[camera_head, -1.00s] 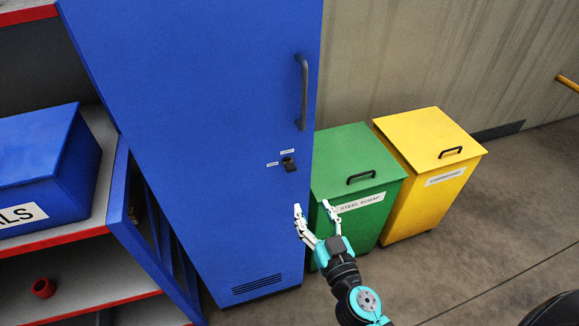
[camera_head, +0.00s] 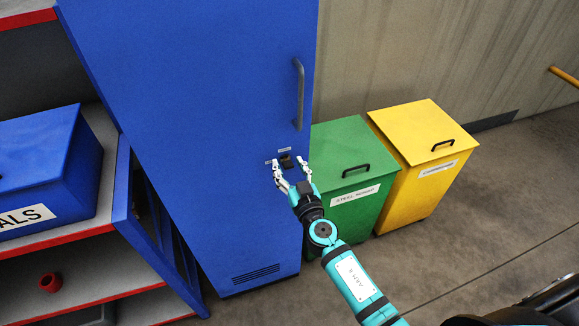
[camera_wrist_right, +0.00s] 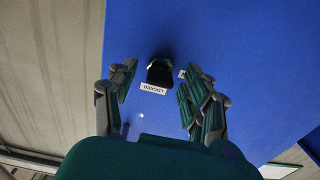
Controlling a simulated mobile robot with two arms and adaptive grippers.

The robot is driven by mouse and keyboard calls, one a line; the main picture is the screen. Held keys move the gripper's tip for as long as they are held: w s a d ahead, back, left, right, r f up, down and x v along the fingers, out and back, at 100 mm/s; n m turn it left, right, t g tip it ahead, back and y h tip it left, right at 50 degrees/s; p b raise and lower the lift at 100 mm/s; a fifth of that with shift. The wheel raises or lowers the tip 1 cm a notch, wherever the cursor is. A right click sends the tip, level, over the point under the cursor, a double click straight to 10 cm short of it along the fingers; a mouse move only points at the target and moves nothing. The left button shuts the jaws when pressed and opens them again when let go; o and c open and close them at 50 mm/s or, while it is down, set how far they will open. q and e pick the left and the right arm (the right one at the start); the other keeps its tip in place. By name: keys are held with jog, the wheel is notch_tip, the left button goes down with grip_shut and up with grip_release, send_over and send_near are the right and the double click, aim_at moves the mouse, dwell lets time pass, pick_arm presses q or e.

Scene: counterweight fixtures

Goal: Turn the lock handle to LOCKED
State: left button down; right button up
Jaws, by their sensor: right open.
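The small black lock handle (camera_head: 286,161) is on the door of the blue cabinet (camera_head: 200,130), below the long grey door pull. In the right wrist view the lock handle (camera_wrist_right: 160,72) sits beside a white label reading LOCKED (camera_wrist_right: 153,89), upside down there. A second small label (camera_wrist_right: 181,73) is partly hidden by a finger. My right gripper (camera_head: 289,170) is open at the lock handle, its fingers on either side. It also shows in the wrist view (camera_wrist_right: 158,88), with gaps between fingers and handle. I cannot tell whether anything touches. My left gripper is out of view.
The grey door pull (camera_head: 299,94) stands out above the lock. A green steel scrap bin (camera_head: 350,170) and a yellow bin (camera_head: 415,160) stand to the right. A shelf with a blue box (camera_head: 45,160) is at the left. The floor at right is clear.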

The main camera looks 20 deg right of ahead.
jog(key=shift+c, duration=1)
grip_shut()
